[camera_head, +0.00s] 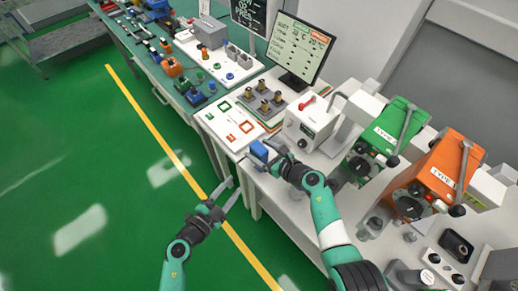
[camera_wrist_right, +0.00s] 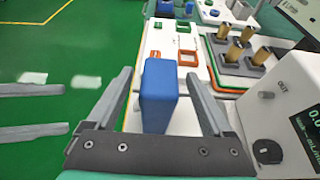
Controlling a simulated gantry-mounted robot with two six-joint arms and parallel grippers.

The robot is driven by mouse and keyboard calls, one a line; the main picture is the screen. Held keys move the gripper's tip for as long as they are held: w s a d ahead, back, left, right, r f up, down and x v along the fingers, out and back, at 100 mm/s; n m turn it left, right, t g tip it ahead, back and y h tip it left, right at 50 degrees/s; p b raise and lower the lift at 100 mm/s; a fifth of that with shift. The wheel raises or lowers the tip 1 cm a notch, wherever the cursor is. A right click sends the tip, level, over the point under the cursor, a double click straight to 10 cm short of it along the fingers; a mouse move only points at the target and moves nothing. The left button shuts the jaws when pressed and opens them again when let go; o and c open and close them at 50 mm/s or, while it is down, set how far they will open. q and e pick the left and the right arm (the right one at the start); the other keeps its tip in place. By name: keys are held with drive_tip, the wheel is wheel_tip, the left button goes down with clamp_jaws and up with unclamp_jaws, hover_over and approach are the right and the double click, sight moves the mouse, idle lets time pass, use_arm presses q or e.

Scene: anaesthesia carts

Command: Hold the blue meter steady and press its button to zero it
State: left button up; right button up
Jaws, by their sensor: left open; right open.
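The blue meter (camera_head: 259,151) is a small upright box at the near edge of the white bench. In the right wrist view the meter (camera_wrist_right: 160,97) stands between the two jaws of my right gripper (camera_wrist_right: 159,76), with a visible gap on each side. My right gripper (camera_head: 267,150) is open around it. My left gripper (camera_head: 231,190) is open and empty over the green floor, left of and below the meter. Its grey fingers (camera_wrist_right: 32,110) show at the left of the right wrist view. I cannot make out the meter's button.
A white board (camera_head: 230,124) with green and red frames lies behind the meter. A white box with a dial (camera_head: 308,124), a green vaporizer (camera_head: 383,137) and an orange vaporizer (camera_head: 433,172) stand to the right. A monitor (camera_head: 298,48) stands behind. The space over the floor (camera_head: 80,150) is clear.

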drive_tip(key=shift+w+a+f, duration=0.15)
drive_tip(key=shift+a+f, duration=0.05)
drive_tip(key=shift+c, duration=0.3)
